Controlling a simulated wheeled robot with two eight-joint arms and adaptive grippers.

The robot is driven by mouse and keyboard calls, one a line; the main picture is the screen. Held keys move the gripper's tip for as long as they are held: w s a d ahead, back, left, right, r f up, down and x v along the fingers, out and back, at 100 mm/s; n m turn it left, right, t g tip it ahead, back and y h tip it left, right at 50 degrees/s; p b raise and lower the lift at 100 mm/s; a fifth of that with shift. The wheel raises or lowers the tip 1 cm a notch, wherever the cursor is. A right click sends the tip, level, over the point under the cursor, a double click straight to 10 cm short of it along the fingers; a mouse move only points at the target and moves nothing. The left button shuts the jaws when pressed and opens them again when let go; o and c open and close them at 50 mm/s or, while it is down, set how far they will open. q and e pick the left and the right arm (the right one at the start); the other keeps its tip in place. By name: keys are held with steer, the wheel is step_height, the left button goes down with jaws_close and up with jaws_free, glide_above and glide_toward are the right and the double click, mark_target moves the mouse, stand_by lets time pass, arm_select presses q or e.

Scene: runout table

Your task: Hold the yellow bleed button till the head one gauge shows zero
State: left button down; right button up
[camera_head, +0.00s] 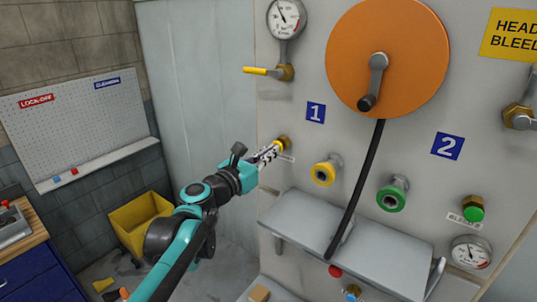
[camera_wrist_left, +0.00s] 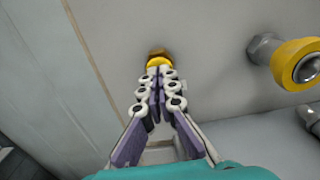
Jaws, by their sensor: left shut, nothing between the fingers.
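The yellow bleed button (camera_head: 278,145) sits in a brass fitting on the panel, left of and below the blue "1" plate. In the left wrist view the yellow button (camera_wrist_left: 158,62) is right at my fingertips, partly covered by them. My left gripper (camera_head: 273,152) is shut with nothing between its fingers, its tips at the button; touching looks likely, but how far the button is pressed cannot be told. The head one gauge (camera_head: 287,19) is at the top left of the panel; its needle points up and left, its numbers too small to read. My right gripper is out of view.
A yellow-handled valve (camera_head: 262,72) is under the gauge. Yellow (camera_head: 324,172) and green (camera_head: 391,196) couplings and a grey shelf (camera_head: 345,240) stick out below. A second gauge (camera_head: 470,252) is lower right.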

arm_select(q)
steer(key=shift+w+d+r, duration=0.1)
steer(key=shift+w+d, duration=0.2)
steer(key=shift+w, duration=0.15)
stand_by(1.0)
